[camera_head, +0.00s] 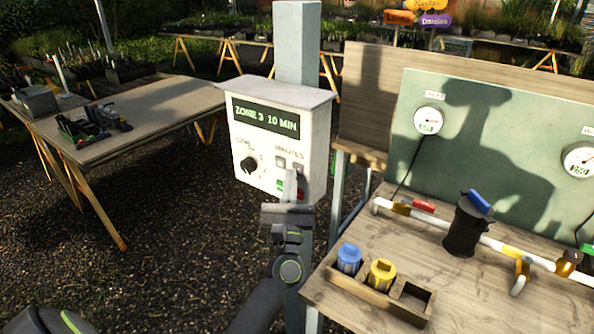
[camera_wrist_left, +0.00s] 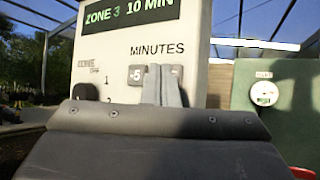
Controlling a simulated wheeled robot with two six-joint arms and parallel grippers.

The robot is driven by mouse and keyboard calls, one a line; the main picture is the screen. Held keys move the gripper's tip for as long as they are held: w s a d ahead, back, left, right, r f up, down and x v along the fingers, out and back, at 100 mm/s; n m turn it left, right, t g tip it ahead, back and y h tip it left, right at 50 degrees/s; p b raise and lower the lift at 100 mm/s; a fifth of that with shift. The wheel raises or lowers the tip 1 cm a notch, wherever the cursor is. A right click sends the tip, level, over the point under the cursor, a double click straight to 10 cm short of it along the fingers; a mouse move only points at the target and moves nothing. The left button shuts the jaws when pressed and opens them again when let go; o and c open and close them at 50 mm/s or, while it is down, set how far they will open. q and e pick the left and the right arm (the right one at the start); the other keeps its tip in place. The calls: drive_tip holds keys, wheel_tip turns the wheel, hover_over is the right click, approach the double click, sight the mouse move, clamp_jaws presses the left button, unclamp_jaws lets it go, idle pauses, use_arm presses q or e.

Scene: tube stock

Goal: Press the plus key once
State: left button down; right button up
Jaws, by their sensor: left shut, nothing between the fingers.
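A white control box (camera_head: 272,140) stands on a post, its display (camera_head: 265,118) reading "ZONE 3 10 MIN". Under "MINUTES" are two small grey keys: the left key (camera_head: 280,162) shows a 5 in the left wrist view (camera_wrist_left: 136,75). The right key (camera_wrist_left: 177,71) is mostly hidden behind my fingers, so its sign cannot be read clearly. My left gripper (camera_head: 291,173) is shut and empty, its tips in front of the panel by the right key; it also shows in the left wrist view (camera_wrist_left: 163,72). Whether the tips touch the key cannot be told. My right gripper is not in view.
A black zone knob (camera_head: 249,165) is left of the keys. A green button (camera_head: 281,185) lies below them. At right, a wooden bench (camera_head: 480,285) holds a pipe, a dark canister (camera_head: 466,228) and blue and yellow capped parts. Another table (camera_head: 140,110) stands at left.

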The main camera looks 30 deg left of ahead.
use_arm(q)
drive_tip(key=shift+w, duration=0.35)
idle(0.5)
drive_tip(key=shift+s, duration=0.8)
drive_tip(key=shift+s+a, duration=0.15)
drive_tip(key=shift+s, duration=1.1)
drive_tip(key=shift+s+a, duration=0.1)
drive_tip(key=shift+s, duration=1.15)
